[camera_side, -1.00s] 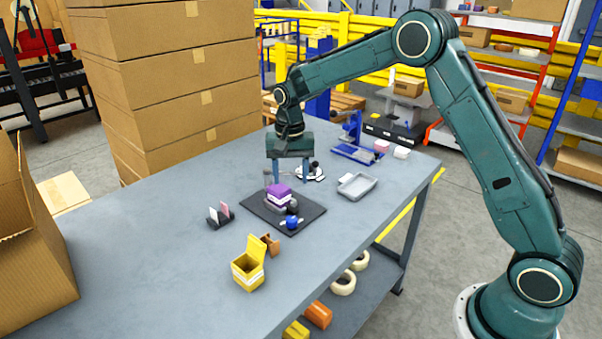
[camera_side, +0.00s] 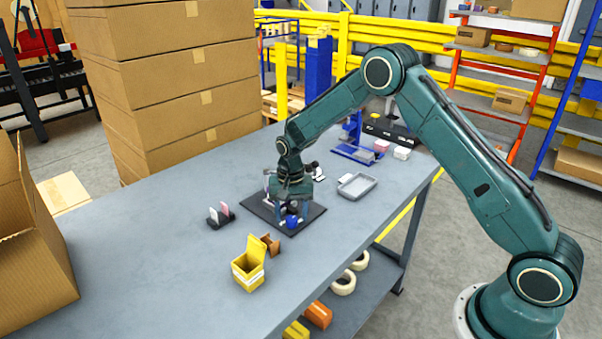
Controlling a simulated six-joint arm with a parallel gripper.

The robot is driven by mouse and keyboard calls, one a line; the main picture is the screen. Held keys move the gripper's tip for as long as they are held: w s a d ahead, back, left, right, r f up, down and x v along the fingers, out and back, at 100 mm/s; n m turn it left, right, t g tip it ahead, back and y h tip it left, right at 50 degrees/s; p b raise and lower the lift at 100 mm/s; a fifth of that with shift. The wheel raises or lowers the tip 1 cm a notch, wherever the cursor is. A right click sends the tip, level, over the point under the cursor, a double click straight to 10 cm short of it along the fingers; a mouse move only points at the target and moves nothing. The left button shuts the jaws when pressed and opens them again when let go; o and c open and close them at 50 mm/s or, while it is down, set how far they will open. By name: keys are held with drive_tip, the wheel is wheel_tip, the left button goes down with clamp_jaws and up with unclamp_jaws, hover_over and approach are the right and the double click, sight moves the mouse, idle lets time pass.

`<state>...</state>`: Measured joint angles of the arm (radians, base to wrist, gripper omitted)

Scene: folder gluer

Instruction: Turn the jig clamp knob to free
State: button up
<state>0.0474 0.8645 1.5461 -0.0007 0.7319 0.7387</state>
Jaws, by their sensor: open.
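The jig is on a dark mat (camera_side: 258,205) near the middle of the grey table. A blue round knob-like part (camera_side: 292,223) shows at the front of the mat. My gripper (camera_side: 291,212) is low over the jig, pointing down, with its two fingers apart around the dark part just behind the blue one. I cannot tell whether the fingers touch anything. The gripper body hides most of the jig and the purple block on it, so the clamp knob's position cannot be read.
A black holder with cards (camera_side: 221,215) is left of the mat. A yellow open box (camera_side: 248,269) and a small brown piece (camera_side: 270,245) stand in front. A grey tray (camera_side: 357,186) and a blue fixture (camera_side: 356,152) are to the right and behind.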

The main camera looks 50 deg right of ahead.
drive_tip(key=shift+f, duration=0.7)
drive_tip(key=c, duration=1)
drive_tip(key=shift+o, duration=0.2)
